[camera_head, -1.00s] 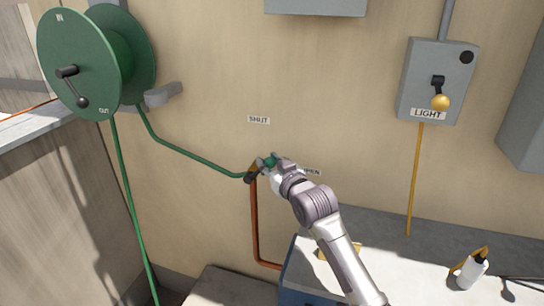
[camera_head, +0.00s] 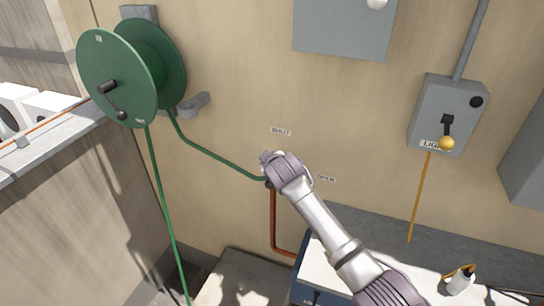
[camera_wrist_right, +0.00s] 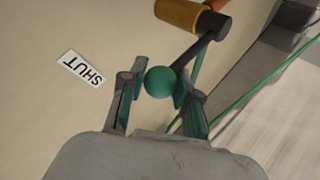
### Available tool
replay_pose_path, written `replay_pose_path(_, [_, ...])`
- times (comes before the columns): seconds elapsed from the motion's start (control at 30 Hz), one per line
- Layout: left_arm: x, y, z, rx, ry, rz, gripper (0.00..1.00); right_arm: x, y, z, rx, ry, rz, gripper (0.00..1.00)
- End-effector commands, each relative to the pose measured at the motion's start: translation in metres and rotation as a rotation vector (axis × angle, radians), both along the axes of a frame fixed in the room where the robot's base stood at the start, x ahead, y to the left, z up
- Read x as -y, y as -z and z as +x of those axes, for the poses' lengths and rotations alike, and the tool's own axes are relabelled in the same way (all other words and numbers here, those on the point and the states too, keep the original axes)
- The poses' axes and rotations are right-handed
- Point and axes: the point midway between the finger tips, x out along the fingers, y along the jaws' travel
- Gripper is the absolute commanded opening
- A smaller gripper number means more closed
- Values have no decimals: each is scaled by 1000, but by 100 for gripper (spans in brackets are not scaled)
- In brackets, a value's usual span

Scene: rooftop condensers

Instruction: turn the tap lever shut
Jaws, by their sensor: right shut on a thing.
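The tap is a brass body (camera_wrist_right: 190,15) on the wall with a dark lever (camera_wrist_right: 190,50) that ends in a round green knob (camera_wrist_right: 161,82). My right gripper is shut on the knob, with a finger on each side of it in the right wrist view. In the head view my right gripper (camera_head: 268,159) is just above the tap (camera_head: 269,184) and hides the lever and knob. The left gripper is out of view.
A green hose reel (camera_head: 118,80) hangs at left, its hose running to the tap. A copper pipe (camera_head: 273,222) drops below the tap. A grey LIGHT switch box (camera_head: 465,95) is at right.

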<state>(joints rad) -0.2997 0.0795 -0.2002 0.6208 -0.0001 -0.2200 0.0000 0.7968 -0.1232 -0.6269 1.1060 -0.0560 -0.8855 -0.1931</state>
Motion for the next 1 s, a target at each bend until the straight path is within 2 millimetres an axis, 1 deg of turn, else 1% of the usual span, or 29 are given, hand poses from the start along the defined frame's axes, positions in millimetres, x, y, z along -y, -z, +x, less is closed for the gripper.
replay_pose_path(0.13, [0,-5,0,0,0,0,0,0,2,0,-12,1,-36,0])
replay_pose_path(0.6, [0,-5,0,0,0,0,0,0,4,0,-18,1,-48,0])
replay_pose_path(0.63, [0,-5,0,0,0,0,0,0,4,0,-18,1,-48,35])
replay_pose_path(0.77, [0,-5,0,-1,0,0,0,-1,3,0,-17,1,-45,56])
replay_pose_path(1.0, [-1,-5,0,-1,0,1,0,-1,1,0,-15,0,-41,57])
